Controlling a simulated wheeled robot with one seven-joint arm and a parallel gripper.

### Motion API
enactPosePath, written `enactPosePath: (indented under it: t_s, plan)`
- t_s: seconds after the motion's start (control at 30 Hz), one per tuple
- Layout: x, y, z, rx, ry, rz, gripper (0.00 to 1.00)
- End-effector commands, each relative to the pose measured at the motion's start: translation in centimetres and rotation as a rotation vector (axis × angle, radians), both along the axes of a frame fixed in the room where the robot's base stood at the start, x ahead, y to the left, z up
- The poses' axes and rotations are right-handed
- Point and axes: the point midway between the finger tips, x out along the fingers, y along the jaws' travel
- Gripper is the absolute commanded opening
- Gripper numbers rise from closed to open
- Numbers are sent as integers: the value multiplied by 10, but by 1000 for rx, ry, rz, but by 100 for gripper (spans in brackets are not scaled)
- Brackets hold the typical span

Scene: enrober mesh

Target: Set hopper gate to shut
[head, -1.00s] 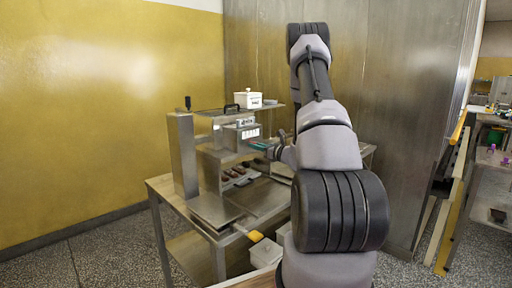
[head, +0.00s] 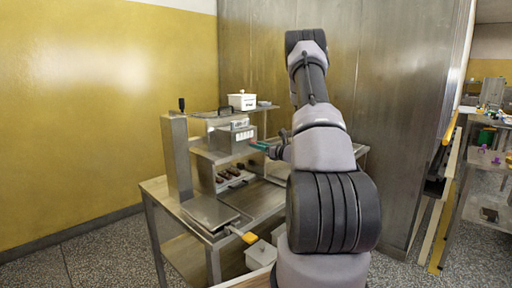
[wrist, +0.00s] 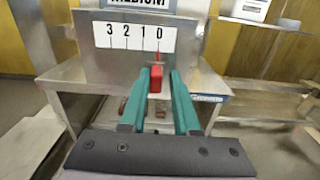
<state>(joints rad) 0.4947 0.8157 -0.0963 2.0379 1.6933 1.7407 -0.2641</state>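The hopper gate's red knob (wrist: 156,79) shows in the wrist view, with a thin red pointer above it. The pointer stands below the 0 of a white scale (wrist: 134,37) marked 3 2 1 0 on the hopper's metal face (wrist: 90,63). My gripper (wrist: 159,74) is open, its teal fingers on either side of the knob. The left finger looks close to the knob; a gap shows at the right. I cannot tell if either touches. In the head view my gripper (head: 262,147) is at the front of the hopper (head: 222,138); the knob cannot be made out there.
Below the hopper, dark pieces (head: 230,173) lie on the machine's bed. A white box (head: 242,101) stands on a shelf behind. A metal wall panel (head: 385,120) stands behind my arm.

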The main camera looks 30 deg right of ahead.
Motion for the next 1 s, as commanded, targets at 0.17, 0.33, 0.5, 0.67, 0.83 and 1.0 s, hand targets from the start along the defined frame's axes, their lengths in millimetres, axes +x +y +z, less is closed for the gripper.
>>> enactPosePath:
  t_s: [0.17, 0.33, 0.5, 0.67, 0.83, 1.0]
  plan:
    - [0, 0, 0, 0, 0, 0, 48]
    - [-1, 0, 0, 0, 0, 1, 48]
    - [-15, -6, 0, 0, 2, -1, 48]
    - [-44, -17, 0, 1, 1, -3, 48]
    - [-76, -28, 0, 2, 2, -3, 48]
    - [-96, -36, 0, 0, 1, -2, 48]
